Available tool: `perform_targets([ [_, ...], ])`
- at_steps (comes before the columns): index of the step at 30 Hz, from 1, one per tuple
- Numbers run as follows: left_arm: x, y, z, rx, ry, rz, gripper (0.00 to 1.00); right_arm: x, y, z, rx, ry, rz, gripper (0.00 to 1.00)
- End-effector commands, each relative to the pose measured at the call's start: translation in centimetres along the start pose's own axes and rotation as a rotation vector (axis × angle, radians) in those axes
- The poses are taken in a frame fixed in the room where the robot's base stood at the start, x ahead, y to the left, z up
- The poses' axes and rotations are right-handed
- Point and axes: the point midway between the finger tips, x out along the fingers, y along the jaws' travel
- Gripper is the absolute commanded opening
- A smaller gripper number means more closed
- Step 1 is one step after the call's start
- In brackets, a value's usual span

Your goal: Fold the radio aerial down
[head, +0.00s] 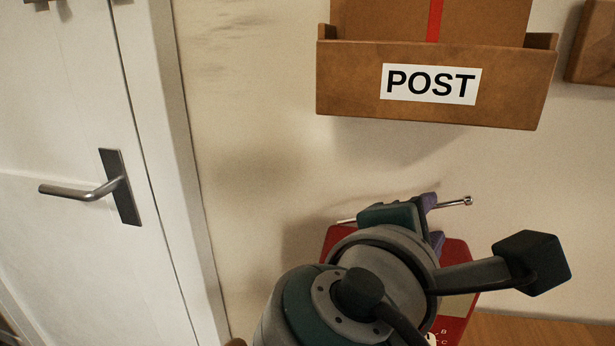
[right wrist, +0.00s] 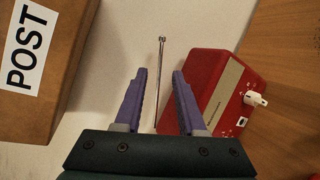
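The red radio (head: 458,256) stands at the wall, largely hidden behind my right arm in the head view. It shows more fully in the right wrist view (right wrist: 202,68). Its thin silver aerial (head: 455,203) runs low and nearly level there, tip to the right, rising slightly. Contact is not visible. My left gripper is out of view.
A wooden letter box marked POST (head: 340,85) hangs on the wall above the radio and is close to the gripper's left in the wrist view. A wooden surface (head: 540,332) lies at lower right. A white door with a handle (head: 85,192) is at left.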

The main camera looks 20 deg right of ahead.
Motion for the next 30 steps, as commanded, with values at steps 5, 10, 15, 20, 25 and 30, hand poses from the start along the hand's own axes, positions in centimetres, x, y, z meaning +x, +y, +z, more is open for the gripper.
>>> perform_targets([
  [5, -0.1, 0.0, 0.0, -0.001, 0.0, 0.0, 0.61, -0.5, 0.0, 0.0, 0.0, 0.0, 0.001, 0.39],
  [10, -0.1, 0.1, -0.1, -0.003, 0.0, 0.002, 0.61, -0.5, 0.0, 0.0, 0.001, 0.0, 0.001, 0.36],
  [15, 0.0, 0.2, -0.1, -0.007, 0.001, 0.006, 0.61, -0.4, -0.1, 0.2, 0.129, 0.019, 0.025, 0.17],
  [20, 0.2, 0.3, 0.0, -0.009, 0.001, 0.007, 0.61, -0.4, 0.1, 0.7, 0.544, 0.105, 0.088, 0.0],
  [25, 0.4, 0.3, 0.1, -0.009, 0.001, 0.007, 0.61, -0.9, 0.7, 1.4, 1.06, 0.262, 0.119, 0.0],
  [30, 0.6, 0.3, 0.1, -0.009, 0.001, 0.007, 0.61, -1.7, 1.3, 1.9, 1.422, 0.401, 0.091, 0.0],
])
